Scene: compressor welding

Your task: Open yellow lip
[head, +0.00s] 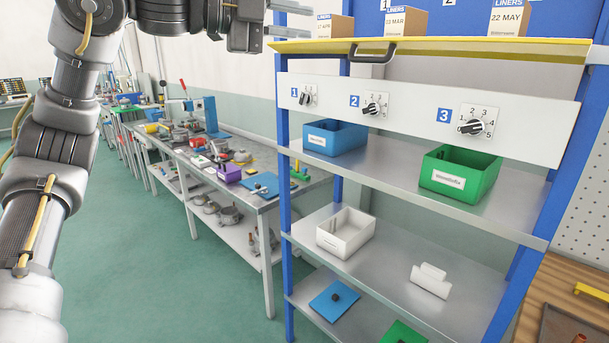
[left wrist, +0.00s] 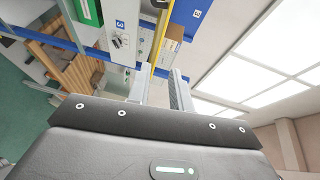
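The yellow lip (head: 480,46) is a long strip along the top front of the blue shelf rack, above the white panel. A dark handle (head: 372,55) sits on its left part. The lip also shows in the left wrist view (left wrist: 157,50), ahead of the fingers. My left gripper (head: 308,21) is at the top of the head view, left of the handle and above the lip's left end. Its two fingers are apart with nothing between them, and they also show apart in the left wrist view (left wrist: 160,88). My right gripper is in neither view.
The white panel (head: 400,113) carries three numbered dials. Small cartons (head: 405,22) stand behind the lip. A blue bin (head: 335,138) and a green bin (head: 459,175) are on the shelf below. A cluttered workbench (head: 215,160) stands left; the green floor there is clear.

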